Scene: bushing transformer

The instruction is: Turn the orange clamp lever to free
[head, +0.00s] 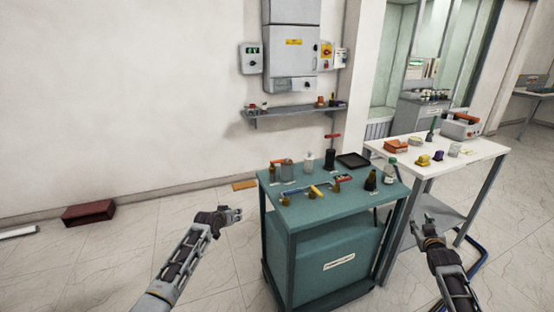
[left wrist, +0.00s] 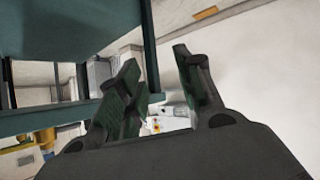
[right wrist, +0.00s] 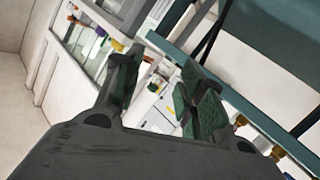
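I cannot tell for sure which thing is the orange clamp lever. A grey device with an orange bar on top (head: 464,120) sits at the far right of the white table. A red-orange T-shaped handle (head: 332,136) stands on a black post at the back of the green cart. Both are small in the head view. My left gripper (head: 238,214) is open and empty, left of the cart; its parted fingers show in the left wrist view (left wrist: 163,92). My right gripper (head: 431,224) is open and empty, right of the cart and in front of the white table; its fingers show parted in the right wrist view (right wrist: 158,95).
The green cart (head: 300,222) carries bottles, small coloured-handled tools and a black tray (head: 353,160). The white table (head: 478,160) also holds an orange box (head: 397,146) and yellow and purple pieces. A shelf (head: 290,110) hangs below a wall cabinet (head: 292,45). Floor at left is mostly clear.

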